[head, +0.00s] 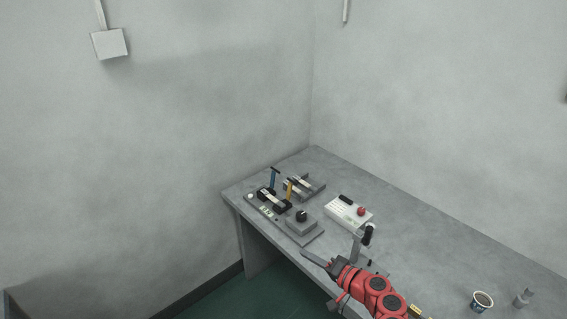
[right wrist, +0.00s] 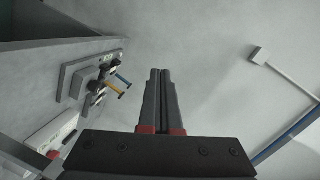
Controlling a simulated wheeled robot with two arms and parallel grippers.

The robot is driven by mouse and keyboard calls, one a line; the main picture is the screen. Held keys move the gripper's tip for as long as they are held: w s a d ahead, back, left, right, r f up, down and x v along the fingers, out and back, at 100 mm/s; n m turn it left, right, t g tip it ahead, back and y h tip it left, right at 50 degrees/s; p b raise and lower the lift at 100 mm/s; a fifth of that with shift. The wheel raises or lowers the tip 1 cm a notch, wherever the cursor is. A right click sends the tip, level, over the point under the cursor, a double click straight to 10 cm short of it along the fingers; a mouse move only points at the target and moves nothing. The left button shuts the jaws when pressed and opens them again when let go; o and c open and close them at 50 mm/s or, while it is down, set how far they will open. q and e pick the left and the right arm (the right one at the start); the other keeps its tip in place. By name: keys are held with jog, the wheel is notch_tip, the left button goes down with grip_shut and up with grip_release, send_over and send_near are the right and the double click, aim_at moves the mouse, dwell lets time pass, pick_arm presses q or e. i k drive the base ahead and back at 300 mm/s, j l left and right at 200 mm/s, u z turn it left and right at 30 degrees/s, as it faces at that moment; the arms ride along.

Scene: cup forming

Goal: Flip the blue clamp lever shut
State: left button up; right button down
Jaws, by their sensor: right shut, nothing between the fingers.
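The blue clamp lever (head: 273,178) stands upright on a clamp fixture (head: 266,200) at the left end of the table. It also shows in the right wrist view (right wrist: 122,79), at the left, on the fixture plate. A yellow lever (head: 290,188) stands just right of it and shows in the right wrist view (right wrist: 114,88) too. My right gripper (head: 308,255) is at the table's front edge, in front of the fixtures and apart from both levers. Its fingers are together and empty in the right wrist view (right wrist: 159,72). My left gripper is not in view.
The grey table (head: 420,255) runs along the walls. A grey block with a black knob (head: 301,217) lies between my gripper and the levers. A white box with a red button (head: 347,212) stands further right. A cup (head: 482,301) stands at the far right.

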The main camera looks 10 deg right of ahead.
aim_at(272, 181)
jog(key=i+l, duration=0.15)
jog(key=i, duration=0.45)
jog(key=i+l, duration=0.15)
jog(key=i, duration=0.4)
jog(key=i+l, duration=0.2)
jog(key=i, duration=0.4)
